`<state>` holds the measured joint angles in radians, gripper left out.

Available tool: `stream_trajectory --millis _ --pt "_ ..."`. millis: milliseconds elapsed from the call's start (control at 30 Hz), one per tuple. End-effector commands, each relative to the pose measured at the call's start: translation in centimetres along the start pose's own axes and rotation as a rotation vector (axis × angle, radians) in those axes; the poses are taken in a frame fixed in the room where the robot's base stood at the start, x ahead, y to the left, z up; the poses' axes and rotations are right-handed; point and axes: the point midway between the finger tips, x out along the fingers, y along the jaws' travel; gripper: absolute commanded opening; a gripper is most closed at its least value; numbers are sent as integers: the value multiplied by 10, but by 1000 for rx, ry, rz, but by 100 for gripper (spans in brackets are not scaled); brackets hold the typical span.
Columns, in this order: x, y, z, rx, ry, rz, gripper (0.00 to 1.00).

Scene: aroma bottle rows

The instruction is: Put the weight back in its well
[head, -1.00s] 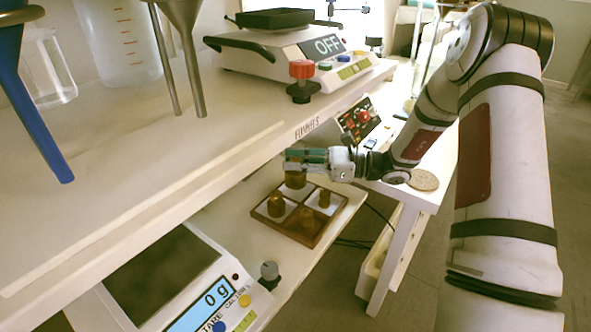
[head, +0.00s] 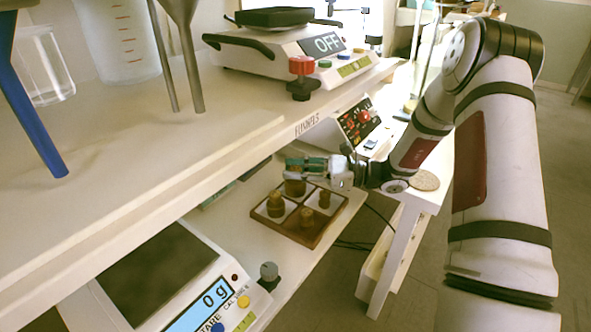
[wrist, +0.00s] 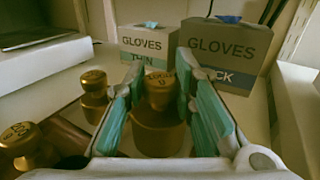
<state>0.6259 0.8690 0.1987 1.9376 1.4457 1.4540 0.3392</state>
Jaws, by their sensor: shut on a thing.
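My gripper (head: 292,168) is shut on a large brass weight (head: 294,187) with a knob on top. The weight is upright, low at the back well of the wooden weight box (head: 300,235). Its base is partly hidden, so I cannot tell whether it touches the well floor. In the wrist view my gripper (wrist: 172,95) has its teal fingers on both sides of the weight's knob (wrist: 159,92). Smaller brass weights (head: 276,204) (head: 307,217) stand in other wells of the box; two also show in the wrist view (wrist: 93,95) (wrist: 25,145).
The upper shelf (head: 190,160) overhangs close to the left of my gripper. A lower scale (head: 165,275) reads 0 g in front of the box. Glove boxes (wrist: 235,50) (wrist: 148,45) stand behind the weight. A control panel (head: 358,120) is beyond my gripper.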

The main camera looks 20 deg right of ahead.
Motion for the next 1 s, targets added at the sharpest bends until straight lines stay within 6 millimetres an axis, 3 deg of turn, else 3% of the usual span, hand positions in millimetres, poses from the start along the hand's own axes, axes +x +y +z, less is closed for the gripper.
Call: stream_trajectory --millis 33,67,133,467,600,1000 --pt "0 1 -1 5 -5 0 0" --pt "0 1 -3 8 -1 0 29" --pt "0 1 -4 9 -1 0 44" --pt "0 2 -4 13 -1 0 44" --pt "0 2 11 10 -1 0 44" --pt "-65 0 10 7 -1 -2 44"
